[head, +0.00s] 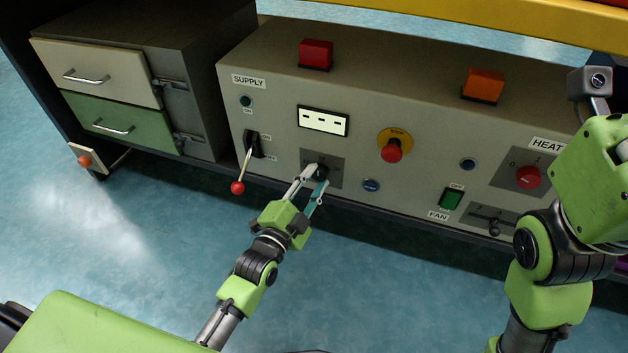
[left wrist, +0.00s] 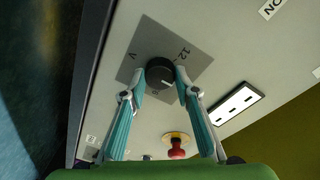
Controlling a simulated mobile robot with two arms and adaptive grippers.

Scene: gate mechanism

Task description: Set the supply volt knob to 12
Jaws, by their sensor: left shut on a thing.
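The supply volt knob (head: 320,171) is black and round on a dark grey plate (head: 335,160) low on the panel. In the left wrist view the knob (left wrist: 160,72) has a pale mark on its lower right part, off the printed 12 (left wrist: 181,54). The plate also carries a V. My left gripper (head: 315,174) is shut on the knob, one finger on each side of it, as the left wrist view shows. The finger ends hide the knob's edges. My right arm stands at the right of the head view; its fingers cannot be made out.
A lever with a red ball (head: 237,187) hangs left of the knob. A display (head: 323,120) with dashes is above. A red stop button (head: 392,150) and a blue button (head: 371,185) are to the right. Drawers (head: 105,75) are at left. The floor in front is clear.

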